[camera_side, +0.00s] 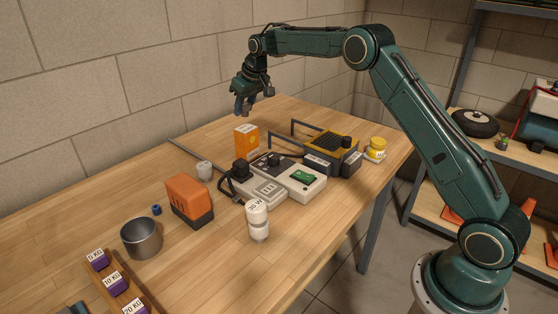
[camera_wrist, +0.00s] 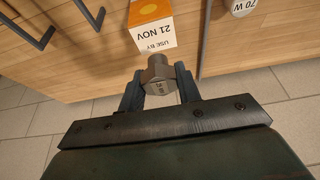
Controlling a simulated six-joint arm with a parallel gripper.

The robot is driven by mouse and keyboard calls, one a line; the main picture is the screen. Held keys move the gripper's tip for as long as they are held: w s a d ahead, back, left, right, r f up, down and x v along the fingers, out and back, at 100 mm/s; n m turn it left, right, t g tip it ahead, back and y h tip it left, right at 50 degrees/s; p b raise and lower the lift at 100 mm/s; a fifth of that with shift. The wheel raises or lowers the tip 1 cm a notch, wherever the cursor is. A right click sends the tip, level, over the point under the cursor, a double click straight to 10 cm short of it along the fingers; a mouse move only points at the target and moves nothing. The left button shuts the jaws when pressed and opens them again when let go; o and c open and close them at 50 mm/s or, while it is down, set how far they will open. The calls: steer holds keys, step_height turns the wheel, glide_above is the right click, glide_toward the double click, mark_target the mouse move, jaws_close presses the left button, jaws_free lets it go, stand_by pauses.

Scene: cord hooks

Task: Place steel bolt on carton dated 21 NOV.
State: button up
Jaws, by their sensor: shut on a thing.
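My gripper (camera_side: 243,107) is raised above the far part of the bench, up and slightly left of the orange carton in the side view. In the wrist view my gripper (camera_wrist: 158,88) is shut on the grey steel bolt (camera_wrist: 157,72), with its wide head showing between the fingers. The carton (camera_side: 246,142) stands upright on the bench. The wrist view shows the carton (camera_wrist: 153,20) with a white label reading USE BY 21 NOV, just beyond the bolt in the picture. A gap between bolt and carton is hard to judge there. The bolt is not clear in the side view.
A grey device (camera_side: 285,180) with a cord stands before the carton. Dark bars (camera_side: 307,128) and a yellow-black unit (camera_side: 330,146) stand right of it. A white marked cylinder (camera_side: 258,222), an orange block (camera_side: 189,201) and a metal cup (camera_side: 141,238) are nearer. Bench left of the carton is fairly clear.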

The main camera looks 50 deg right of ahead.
mark_target(246, 116)
steer(key=shift+f, duration=1.95)
steer(key=shift+f, duration=0.15)
steer(key=o, duration=1)
steer(key=v, duration=1.2)
steer(key=shift+s, duration=0.1)
